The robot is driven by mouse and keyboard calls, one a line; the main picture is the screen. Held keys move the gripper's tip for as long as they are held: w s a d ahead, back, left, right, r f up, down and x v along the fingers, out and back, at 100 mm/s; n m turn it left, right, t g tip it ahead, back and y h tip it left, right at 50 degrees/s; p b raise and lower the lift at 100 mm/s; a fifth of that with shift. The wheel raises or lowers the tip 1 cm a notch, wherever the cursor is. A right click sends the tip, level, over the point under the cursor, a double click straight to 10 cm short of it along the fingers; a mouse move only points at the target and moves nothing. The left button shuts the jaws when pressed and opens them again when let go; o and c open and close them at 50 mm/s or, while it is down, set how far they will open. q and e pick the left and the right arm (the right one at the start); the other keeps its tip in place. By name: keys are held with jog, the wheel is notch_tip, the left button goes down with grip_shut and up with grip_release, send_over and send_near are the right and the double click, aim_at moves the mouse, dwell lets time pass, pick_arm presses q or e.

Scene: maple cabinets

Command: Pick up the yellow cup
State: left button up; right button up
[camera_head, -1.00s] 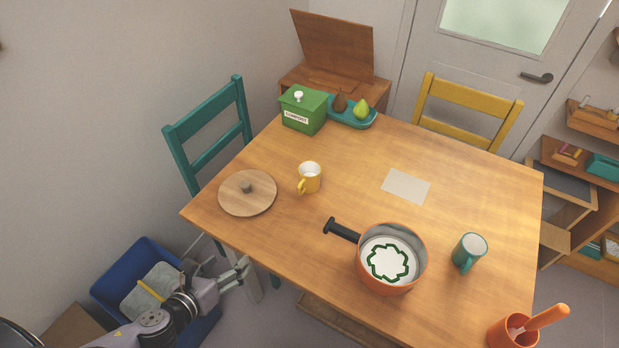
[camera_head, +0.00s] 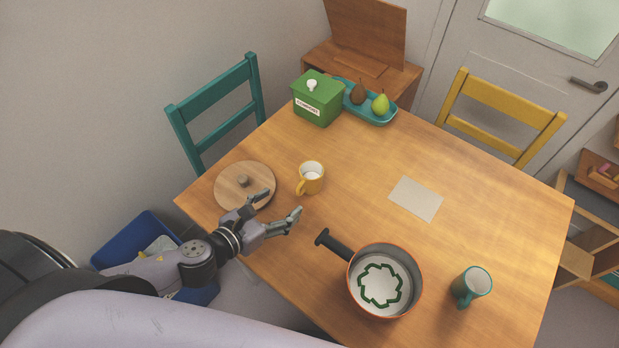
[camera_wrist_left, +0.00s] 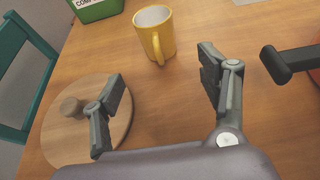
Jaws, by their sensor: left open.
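The yellow cup (camera_head: 312,178) stands upright on the wooden table, its handle toward the front left of the head view. In the left wrist view the yellow cup (camera_wrist_left: 154,34) is ahead of the fingertips, with its handle facing the gripper. My left gripper (camera_head: 283,206) is over the table's near left edge, short of the cup and apart from it. In the left wrist view its fingers (camera_wrist_left: 160,78) are spread with nothing between them. My right gripper does not show.
A round wooden lid (camera_head: 236,190) lies left of the cup. A pot (camera_head: 413,290) with a black handle (camera_head: 334,244) is to the right. A green compost box (camera_head: 317,100), a teal tray (camera_head: 372,117), a paper sheet (camera_head: 416,199) and a teal mug (camera_head: 470,288) are also on the table.

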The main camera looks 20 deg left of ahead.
aim_at(297, 191)
pick_arm(q)
jog(key=x, duration=0.4)
jog(key=shift+w+r, duration=0.1)
jog(key=shift+r, duration=0.05)
jog(key=x, duration=0.4)
jog(key=shift+p, duration=0.4)
jog(key=x, duration=0.4)
jog(key=shift+w+a+p, duration=0.1)
jog(key=shift+p, duration=0.2)
jog(key=shift+w+f, duration=0.3)
jog(key=shift+f, duration=0.05)
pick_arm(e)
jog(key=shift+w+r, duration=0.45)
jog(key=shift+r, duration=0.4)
pick_arm(q)
jog(key=shift+c, duration=0.2)
jog(key=c, duration=1.3)
jog(key=shift+c, duration=0.4)
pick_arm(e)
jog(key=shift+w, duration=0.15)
pick_arm(q)
jog(key=shift+r, duration=0.15)
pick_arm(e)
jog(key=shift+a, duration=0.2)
